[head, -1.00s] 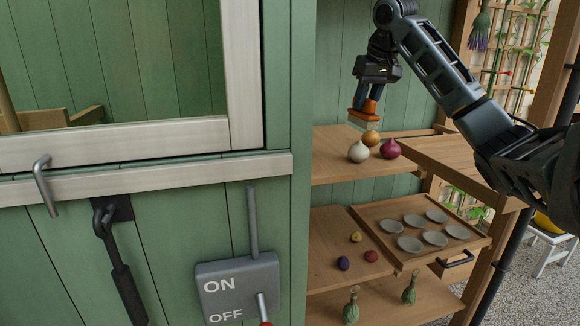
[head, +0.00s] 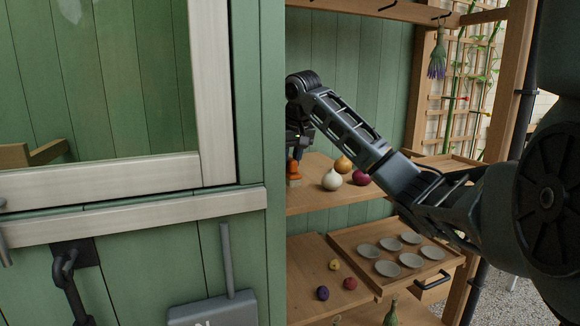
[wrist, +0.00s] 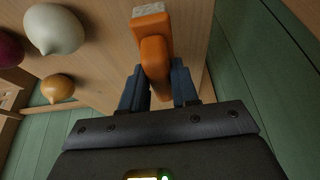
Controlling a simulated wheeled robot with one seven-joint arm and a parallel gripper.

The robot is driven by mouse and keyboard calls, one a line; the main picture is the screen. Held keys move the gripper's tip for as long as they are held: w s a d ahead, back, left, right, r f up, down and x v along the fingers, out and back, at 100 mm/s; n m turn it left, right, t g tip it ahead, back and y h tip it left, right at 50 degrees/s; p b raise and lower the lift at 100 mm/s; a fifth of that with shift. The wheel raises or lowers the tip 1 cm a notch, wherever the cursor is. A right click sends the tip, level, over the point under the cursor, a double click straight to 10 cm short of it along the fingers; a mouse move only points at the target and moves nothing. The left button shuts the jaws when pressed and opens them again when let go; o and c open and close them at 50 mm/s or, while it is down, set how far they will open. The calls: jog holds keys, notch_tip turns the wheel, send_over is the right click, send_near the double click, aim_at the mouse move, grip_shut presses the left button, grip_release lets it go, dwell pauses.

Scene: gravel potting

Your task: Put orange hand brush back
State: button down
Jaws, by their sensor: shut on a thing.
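The orange hand brush (wrist: 154,55) is between the two fingers of my gripper (wrist: 158,90) in the wrist view, with pale bristles at its far end. My gripper is shut on its handle. In the head view my gripper (head: 295,158) is at the left end of the upper shelf (head: 310,203), partly hidden by the green wall edge. The brush (head: 293,172) shows there as a small orange patch, low over or on the shelf; I cannot tell whether it touches.
A white onion (head: 332,180), a yellow onion (head: 343,164) and a red onion (head: 361,177) sit right of the brush. Below, a wooden tray (head: 350,236) holds several grey dishes. The green cabinet wall (head: 250,120) stands close on the left.

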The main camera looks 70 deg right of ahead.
jog(key=shift+f, duration=1.15)
jog(key=c, duration=0.8)
grip_release()
jog(key=shift+f, duration=0.1)
jog(key=shift+c, duration=0.2)
jog(key=v, duration=1.2)
jog(key=shift+p, duration=0.4)
